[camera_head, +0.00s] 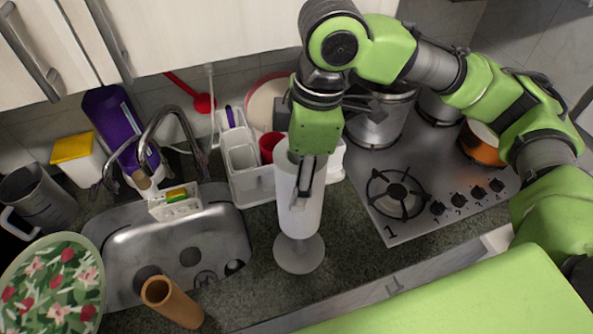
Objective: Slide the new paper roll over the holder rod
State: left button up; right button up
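The white paper roll (309,218) stands upright over the round holder base (298,261) on the counter. Its lower edge looks a little above the base. The holder rod is hidden, so I cannot tell how far the roll is around it. My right gripper (304,186) points down at the roll's upper part, with a dark finger against its front. The other finger is hidden, but the gripper looks shut on the roll. A brown cardboard tube (172,302) stands tilted at the sink's front edge. My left gripper is not in view.
The steel sink (200,225) with its faucet (170,115) lies left. A white caddy (250,180) with a red cup stands close behind the roll. The stove (430,190) with pots is right. A floral plate (55,285) is at lower left.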

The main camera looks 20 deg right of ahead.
notch_tip(320, 180, down, 14)
jog(key=b, duration=0.5)
dwell(4.6)
jog(key=o, duration=1.3)
jog(key=shift+f, duration=0.15)
jog(key=shift+c, duration=0.2)
jog(key=r, duration=0.3)
jog(key=d+r, duration=0.1)
jog(key=r, duration=0.7)
jog(key=shift+s+d, duration=0.15)
jog(key=shift+d, duration=0.15)
jog(key=shift+d+r, duration=0.1)
jog(key=shift+r, duration=0.4)
